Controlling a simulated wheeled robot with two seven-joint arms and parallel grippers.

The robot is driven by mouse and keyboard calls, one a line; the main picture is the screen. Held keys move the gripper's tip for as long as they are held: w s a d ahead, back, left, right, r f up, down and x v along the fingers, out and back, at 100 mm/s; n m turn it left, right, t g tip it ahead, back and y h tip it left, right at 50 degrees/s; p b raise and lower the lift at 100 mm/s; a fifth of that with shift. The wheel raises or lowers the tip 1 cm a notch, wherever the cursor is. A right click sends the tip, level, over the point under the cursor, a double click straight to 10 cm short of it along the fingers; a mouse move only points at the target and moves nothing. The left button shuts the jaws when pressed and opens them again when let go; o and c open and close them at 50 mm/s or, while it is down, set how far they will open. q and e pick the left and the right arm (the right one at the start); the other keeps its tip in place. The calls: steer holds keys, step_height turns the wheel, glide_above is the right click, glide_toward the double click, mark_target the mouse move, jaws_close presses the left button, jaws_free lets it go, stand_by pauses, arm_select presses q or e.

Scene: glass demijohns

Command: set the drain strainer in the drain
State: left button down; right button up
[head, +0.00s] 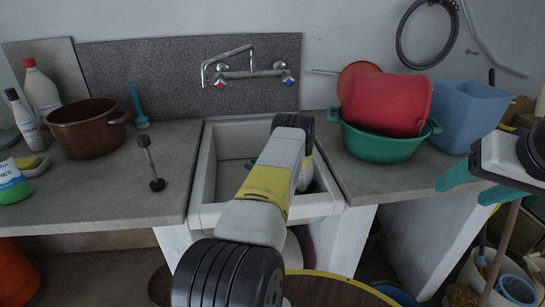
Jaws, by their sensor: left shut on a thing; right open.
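My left arm reaches over the white sink (200,190) and down into its basin. Its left gripper (251,163) is mostly hidden behind my own arm; only a teal bit shows at the left of the arm. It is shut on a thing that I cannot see. I cannot make out the drain strainer or the drain, as my arm covers much of the basin. My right gripper (462,187) is open and empty at the right, in front of the counter, well away from the sink.
A brown pot (88,128), bottles (40,90) and a dark-ended rod (150,165) are on the left counter. A faucet (250,72) is on the wall behind the sink. A green basin (385,145) holding a red tub (388,103) and a blue bin (467,112) crowd the right counter.

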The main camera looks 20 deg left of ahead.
arm_select(q)
steer(key=shift+f, duration=0.95)
steer(key=c, duration=1)
jaws_free()
steer(key=shift+c, duration=0.2)
